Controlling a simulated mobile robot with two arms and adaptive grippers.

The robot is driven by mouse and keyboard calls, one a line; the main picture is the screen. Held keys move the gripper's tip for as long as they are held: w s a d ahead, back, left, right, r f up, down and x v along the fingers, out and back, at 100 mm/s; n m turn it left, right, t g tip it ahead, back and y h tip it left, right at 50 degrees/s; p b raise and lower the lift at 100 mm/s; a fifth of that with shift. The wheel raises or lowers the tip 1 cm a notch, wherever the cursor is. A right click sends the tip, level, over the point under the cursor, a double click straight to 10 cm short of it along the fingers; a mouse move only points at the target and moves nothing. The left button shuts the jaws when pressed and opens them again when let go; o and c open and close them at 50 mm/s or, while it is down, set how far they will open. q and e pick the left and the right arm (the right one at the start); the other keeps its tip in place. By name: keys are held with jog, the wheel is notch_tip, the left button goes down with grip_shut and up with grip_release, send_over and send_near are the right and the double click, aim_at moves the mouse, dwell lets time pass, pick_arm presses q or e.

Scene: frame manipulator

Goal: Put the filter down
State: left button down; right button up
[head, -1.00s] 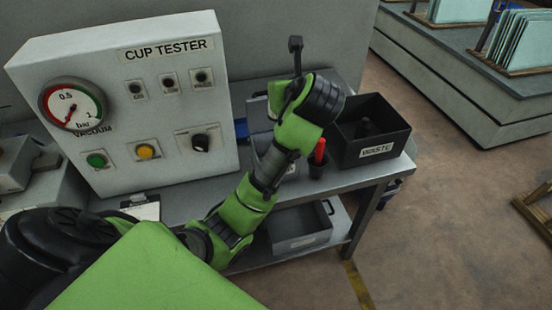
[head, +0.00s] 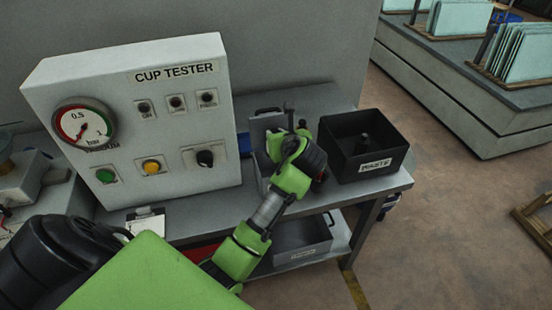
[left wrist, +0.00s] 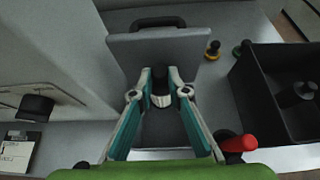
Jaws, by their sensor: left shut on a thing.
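My left gripper (left wrist: 161,80) is shut on a small dark and pale cylindrical piece (left wrist: 161,98), apparently the filter, seen between its fingertips in the left wrist view. The gripper is in front of an upright grey panel with a black handle (left wrist: 160,47), above a grey surface or open box; whether the piece touches it I cannot tell. In the head view my left wrist hides the fingers and the piece, and the grey panel (head: 266,128) shows just behind it. My right gripper is in neither view.
A black waste bin (head: 388,160) with a dark cylindrical thing inside stands to the right. A red-handled tool (left wrist: 238,143) is near the gripper's right. Two small knobbed pieces, yellow (left wrist: 212,50) and green, lie behind. The cup tester (head: 150,125) stands left.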

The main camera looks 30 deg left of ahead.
pick_arm(q)
notch_tip(320, 180, down, 10)
jog(key=shift+f, duration=0.2)
dwell(0.3)
jog(key=c, duration=2)
grip_release()
jog(key=shift+f, duration=0.1)
jog(key=shift+o, duration=0.2)
jog(key=v, duration=1.2)
jog(key=shift+b, duration=0.35)
